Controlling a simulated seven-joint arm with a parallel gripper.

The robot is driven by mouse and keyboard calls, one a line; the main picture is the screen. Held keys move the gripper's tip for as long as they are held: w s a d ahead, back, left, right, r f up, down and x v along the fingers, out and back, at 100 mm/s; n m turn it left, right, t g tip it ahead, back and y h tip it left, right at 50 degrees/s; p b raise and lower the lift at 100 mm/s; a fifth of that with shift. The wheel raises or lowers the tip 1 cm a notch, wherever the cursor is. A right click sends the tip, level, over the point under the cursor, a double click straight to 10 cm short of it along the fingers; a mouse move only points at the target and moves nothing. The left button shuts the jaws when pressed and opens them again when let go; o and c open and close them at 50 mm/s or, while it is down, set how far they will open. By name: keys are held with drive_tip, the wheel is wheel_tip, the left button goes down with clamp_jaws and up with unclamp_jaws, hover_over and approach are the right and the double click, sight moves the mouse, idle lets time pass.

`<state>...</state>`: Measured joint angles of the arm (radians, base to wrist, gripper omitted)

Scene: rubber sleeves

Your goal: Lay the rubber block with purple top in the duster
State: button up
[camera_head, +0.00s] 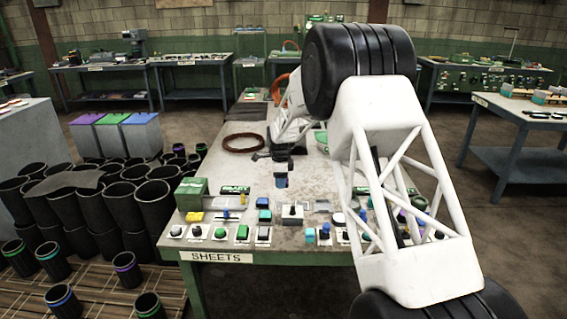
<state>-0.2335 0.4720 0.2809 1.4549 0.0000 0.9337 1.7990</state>
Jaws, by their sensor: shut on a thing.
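My gripper (282,168) points down over the middle of the bench. It is shut on a small dark block (281,182) with a bluish face, held near the bench top. The block is too small to tell whether its top is purple. I cannot tell for sure which thing is the duster.
The bench (225,160) carries a dark red ring (245,143), a green box (191,193) and several small coloured blocks along its front. Black rubber sleeves (120,205) crowd the floor at left. The bench is clearer behind the block rows.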

drive_tip(key=w+d+f+n, duration=0.1)
drive_tip(key=w+d+n, duration=0.3)
drive_tip(key=d, duration=0.3)
drive_tip(key=w+d+f+n, duration=0.2)
drive_tip(key=w+d+n, duration=0.2)
drive_tip(key=d+n, duration=0.2)
drive_tip(key=w+d+f+n, duration=0.1)
drive_tip(key=w+d+n, duration=0.3)
drive_tip(key=d+n, duration=0.3)
drive_tip(key=shift+w+d+f, duration=0.2)
drive_tip(key=shift+w+d, duration=0.1)
drive_tip(key=shift+w+d+f+n, duration=0.1)
drive_tip(key=shift+w+d+n, duration=0.15)
drive_tip(key=shift+d+n, duration=0.35)
drive_tip(key=s+a+r, duration=0.2)
drive_tip(key=s+a, duration=0.1)
drive_tip(key=a, duration=0.3)
drive_tip(key=s+a+r, duration=0.2)
drive_tip(key=s+a, duration=0.2)
drive_tip(key=a, duration=0.2)
drive_tip(key=shift+a+r, duration=0.2)
drive_tip(key=shift+r, duration=0.15)
drive_tip(key=shift+s+f, duration=0.1)
hover_over(304, 197)
drive_tip(key=shift+f, duration=3.05)
drive_tip(key=shift+f, duration=1.85)
